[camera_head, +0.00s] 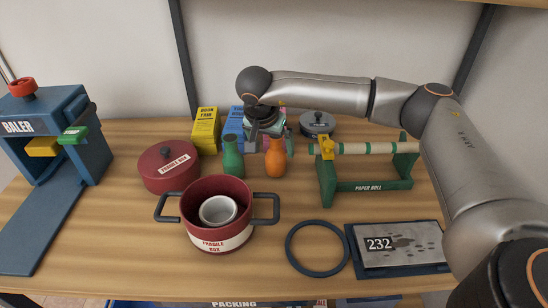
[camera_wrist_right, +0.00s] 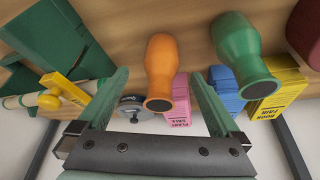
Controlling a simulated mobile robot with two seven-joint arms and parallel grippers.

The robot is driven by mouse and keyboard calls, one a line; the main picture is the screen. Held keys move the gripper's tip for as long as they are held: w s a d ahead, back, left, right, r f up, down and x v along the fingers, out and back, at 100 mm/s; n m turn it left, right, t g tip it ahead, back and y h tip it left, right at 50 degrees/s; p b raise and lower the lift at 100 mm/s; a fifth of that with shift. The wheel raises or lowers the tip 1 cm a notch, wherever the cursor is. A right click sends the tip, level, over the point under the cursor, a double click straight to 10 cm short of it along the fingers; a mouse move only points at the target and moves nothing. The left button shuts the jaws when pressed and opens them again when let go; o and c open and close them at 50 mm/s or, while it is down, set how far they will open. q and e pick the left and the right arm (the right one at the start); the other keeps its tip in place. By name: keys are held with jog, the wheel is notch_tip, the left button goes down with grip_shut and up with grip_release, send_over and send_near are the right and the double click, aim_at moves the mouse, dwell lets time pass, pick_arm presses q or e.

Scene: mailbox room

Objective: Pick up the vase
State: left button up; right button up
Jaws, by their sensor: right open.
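Two vases stand side by side on the wooden table: an orange vase (camera_head: 275,160) and a green vase (camera_head: 233,157) to its left. Both look upright in the head view. My right gripper (camera_head: 268,146) is open at the orange vase's upper part and partly hides it. In the right wrist view the orange vase (camera_wrist_right: 165,70) shows between the lines of my right gripper's two fingers (camera_wrist_right: 159,76), and I cannot tell how deep it sits between them. The green vase (camera_wrist_right: 242,50) is outside the right-hand finger there. My left gripper is not in view.
Yellow (camera_head: 206,129) and blue boxes (camera_head: 233,126) and a grey lidded pot (camera_head: 317,123) stand behind. The green paper-roll stand (camera_head: 366,186) is right of the vases. A red pot (camera_head: 231,192) and red lid (camera_head: 169,167) are left. A dark ring (camera_head: 289,261) lies in front.

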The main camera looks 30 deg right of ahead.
aim_at(276, 158)
jog(key=x, duration=0.7)
jog(key=shift+w+f, duration=0.1)
jog(key=shift+w, duration=0.1)
jog(key=shift+c, duration=0.2)
jog(key=c, duration=1.5)
